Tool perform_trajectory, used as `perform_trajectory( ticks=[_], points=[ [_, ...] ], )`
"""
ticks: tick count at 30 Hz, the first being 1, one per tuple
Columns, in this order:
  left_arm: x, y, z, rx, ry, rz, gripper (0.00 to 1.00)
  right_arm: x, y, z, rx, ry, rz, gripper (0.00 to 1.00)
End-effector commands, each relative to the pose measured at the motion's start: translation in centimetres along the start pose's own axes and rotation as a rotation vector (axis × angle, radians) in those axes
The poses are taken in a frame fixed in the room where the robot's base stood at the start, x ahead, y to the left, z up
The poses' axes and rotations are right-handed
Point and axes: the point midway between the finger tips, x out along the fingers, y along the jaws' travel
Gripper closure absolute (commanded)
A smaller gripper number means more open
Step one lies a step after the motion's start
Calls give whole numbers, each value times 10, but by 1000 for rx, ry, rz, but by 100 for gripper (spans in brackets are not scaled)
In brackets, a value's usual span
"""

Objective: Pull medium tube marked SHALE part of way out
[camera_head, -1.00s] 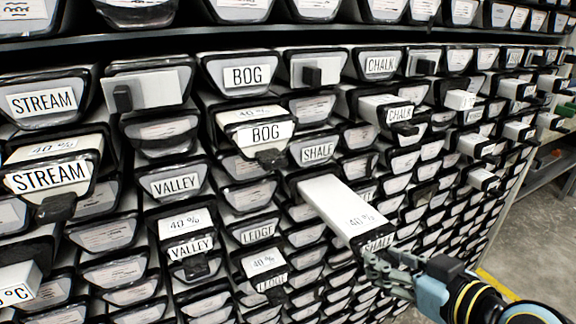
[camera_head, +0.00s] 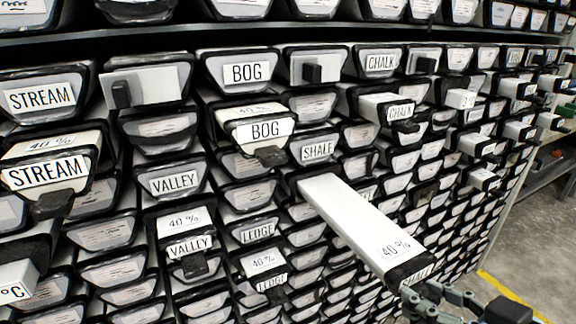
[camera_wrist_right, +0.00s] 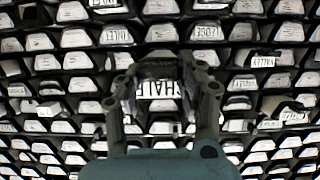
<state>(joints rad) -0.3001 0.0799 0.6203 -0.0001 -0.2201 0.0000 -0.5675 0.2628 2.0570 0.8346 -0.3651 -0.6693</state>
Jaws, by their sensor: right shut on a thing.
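The SHALE tube (camera_head: 355,225) is a long white tube with a black-framed front and "40 %" on its top. It sticks far out of the rack toward the lower right in the head view. Its SHALE label (camera_wrist_right: 163,88) shows upside down between the fingers in the wrist view. My right gripper (camera_head: 430,300) is at the tube's front end, at the bottom edge of the head view. In the wrist view the right gripper (camera_wrist_right: 166,100) has its fingers on both sides of the front and is shut on it. My left gripper is not in view.
A rack of many labelled tubes fills the view. A BOG tube (camera_head: 263,132), a VALLEY tube (camera_head: 190,240), a LEDGE tube (camera_head: 265,268) and a STREAM tube (camera_head: 45,175) stick out nearby. Another SHALE front (camera_head: 317,149) sits above. Free floor (camera_head: 530,240) lies at the right.

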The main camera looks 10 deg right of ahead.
Motion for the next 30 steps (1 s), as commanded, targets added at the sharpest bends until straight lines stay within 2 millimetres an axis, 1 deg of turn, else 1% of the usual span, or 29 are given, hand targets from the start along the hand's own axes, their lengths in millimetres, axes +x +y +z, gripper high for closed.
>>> perform_trajectory(
  ticks=[15,19,27,28,30],
  points=[
    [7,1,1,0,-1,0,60,-38,0,16,-2,-1,-1,100],
    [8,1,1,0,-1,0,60,-43,0,18,-1,-1,-2,100],
    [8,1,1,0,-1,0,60,-44,0,17,0,1,-1,100],
    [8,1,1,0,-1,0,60,-44,0,17,0,2,0,59],
    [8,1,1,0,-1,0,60,-44,0,17,1,2,0,50]
  ],
)
